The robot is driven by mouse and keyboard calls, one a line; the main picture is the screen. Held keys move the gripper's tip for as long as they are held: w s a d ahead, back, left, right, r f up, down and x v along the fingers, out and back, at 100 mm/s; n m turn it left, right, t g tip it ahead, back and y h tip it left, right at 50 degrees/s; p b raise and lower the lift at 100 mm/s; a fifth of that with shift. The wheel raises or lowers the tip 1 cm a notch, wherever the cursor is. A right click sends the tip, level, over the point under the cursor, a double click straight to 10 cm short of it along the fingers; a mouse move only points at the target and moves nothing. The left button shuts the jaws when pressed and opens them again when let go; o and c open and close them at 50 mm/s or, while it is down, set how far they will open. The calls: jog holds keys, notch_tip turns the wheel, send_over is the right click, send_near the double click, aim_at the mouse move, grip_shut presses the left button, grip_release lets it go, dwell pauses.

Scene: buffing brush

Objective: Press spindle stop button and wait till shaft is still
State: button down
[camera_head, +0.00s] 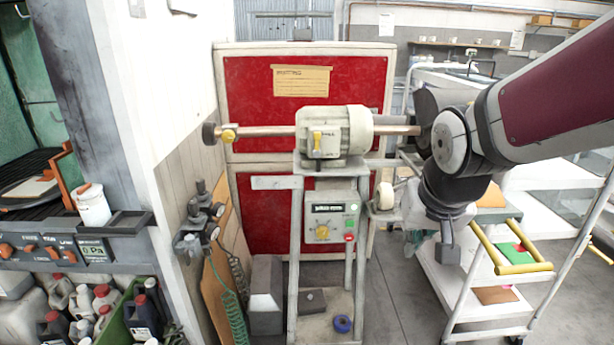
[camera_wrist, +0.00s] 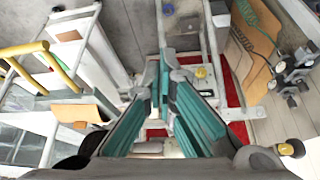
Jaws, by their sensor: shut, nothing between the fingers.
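The buffing motor (camera_head: 335,132) is a cream housing on a grey stand, with a horizontal copper-coloured shaft (camera_head: 265,131) out both sides. One frame cannot show whether the shaft turns. Below the motor, the control box (camera_head: 319,211) has a yellow knob (camera_head: 322,232), a green button (camera_head: 350,223) and a red button (camera_head: 349,238) under it. My gripper (camera_wrist: 164,82) shows teal fingers, shut and empty, in the wrist view. In the head view my wrist is right of the control box, apart from the buttons; the fingers are mostly hidden there. The buttons cannot be made out in the wrist view.
A red panel (camera_head: 352,77) stands behind the motor. A white cart (camera_head: 470,292) with a yellow-handled tray (camera_head: 510,250) is at the right, close to my arm. A blue roll (camera_head: 342,323) lies on the stand's base. Bottles (camera_head: 140,316) fill the lower left.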

aim_at(349, 237)
jog(key=w+a+f+m+t+y, duration=0.1)
jog(key=w+f+m, duration=0.3)
jog(key=w+f, duration=0.8)
jog(key=w+a+f+m+t+y+p, duration=0.1)
jog(key=w+f+m, duration=0.4)
jog(key=w+f, duration=0.7)
jog(key=shift+w+a+f+t+y, duration=0.45)
jog(key=shift+f+t+y, duration=0.65)
jog(key=shift+f, duration=1.95)
jog(key=shift+s+a, duration=0.1)
jog(key=shift+s, duration=0.1)
jog(key=w+b, duration=0.5)
jog(key=w, duration=0.4)
